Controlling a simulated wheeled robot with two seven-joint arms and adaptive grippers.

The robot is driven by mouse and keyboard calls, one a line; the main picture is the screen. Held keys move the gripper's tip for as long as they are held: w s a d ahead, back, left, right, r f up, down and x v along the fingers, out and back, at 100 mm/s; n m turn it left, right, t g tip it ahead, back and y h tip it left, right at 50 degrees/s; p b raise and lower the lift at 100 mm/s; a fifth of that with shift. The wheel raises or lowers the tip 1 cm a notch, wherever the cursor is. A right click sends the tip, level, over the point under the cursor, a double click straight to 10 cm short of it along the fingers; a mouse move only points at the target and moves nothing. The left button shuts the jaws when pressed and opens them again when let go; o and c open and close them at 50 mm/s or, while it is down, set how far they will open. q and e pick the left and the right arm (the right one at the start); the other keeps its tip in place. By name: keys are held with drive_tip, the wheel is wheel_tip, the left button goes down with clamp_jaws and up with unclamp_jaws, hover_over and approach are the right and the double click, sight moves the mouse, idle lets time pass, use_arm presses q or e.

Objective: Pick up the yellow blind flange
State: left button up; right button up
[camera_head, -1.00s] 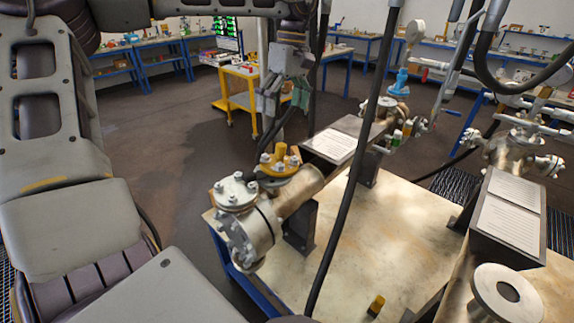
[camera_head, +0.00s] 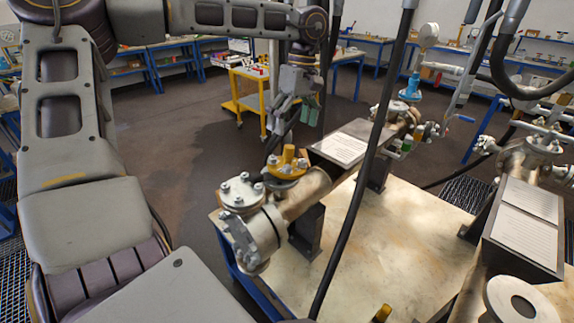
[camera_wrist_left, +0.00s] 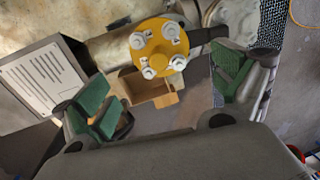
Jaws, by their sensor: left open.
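The yellow blind flange (camera_head: 284,172) sits on top of the pipe vessel, with a yellow knob and bolts on it. In the left wrist view, the round yellow flange (camera_wrist_left: 157,58) shows from above with several pale nuts on its face. My left gripper (camera_head: 295,118) is above and behind the flange in the head view, apart from it. In the wrist view, its green-padded fingers (camera_wrist_left: 168,92) are spread wide, with nothing held. The flange lies near the gap between them, toward the top of the picture. My right gripper is not in view.
A grey bolted flange (camera_head: 241,192) is beside the yellow one. A dark hose (camera_head: 364,170) crosses in front of the worktable (camera_head: 370,250). A white label plate (camera_head: 339,147) stands behind. An open brown box-like shape (camera_wrist_left: 148,88) shows near the flange. A yellow cart (camera_head: 247,95) is farther back.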

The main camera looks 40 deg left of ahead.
sight(289, 156)
use_arm(q)
drive_tip(key=f, duration=0.3)
drive_tip(key=shift+s+f, duration=0.2)
drive_tip(key=shift+s, duration=0.05)
drive_tip(key=shift+f, duration=0.35)
drive_tip(key=shift+s+f, duration=0.1)
drive_tip(key=shift+f, duration=0.2)
drive_tip(key=shift+s+a+f+p, duration=0.1)
drive_tip(key=shift+a+f+p, duration=0.05)
drive_tip(key=shift+f, duration=0.8)
drive_tip(key=shift+s+a+f+p, duration=0.1)
drive_tip(key=shift+f+p, duration=0.05)
drive_tip(key=shift+f, duration=0.8)
drive_tip(key=shift+s+f, duration=0.1)
drive_tip(key=shift+f, duration=0.6)
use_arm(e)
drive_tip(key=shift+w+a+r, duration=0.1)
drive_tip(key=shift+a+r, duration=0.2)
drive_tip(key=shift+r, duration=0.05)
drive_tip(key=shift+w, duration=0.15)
use_arm(q)
drive_tip(key=shift+r, duration=0.1)
drive_tip(key=c, duration=1.2)
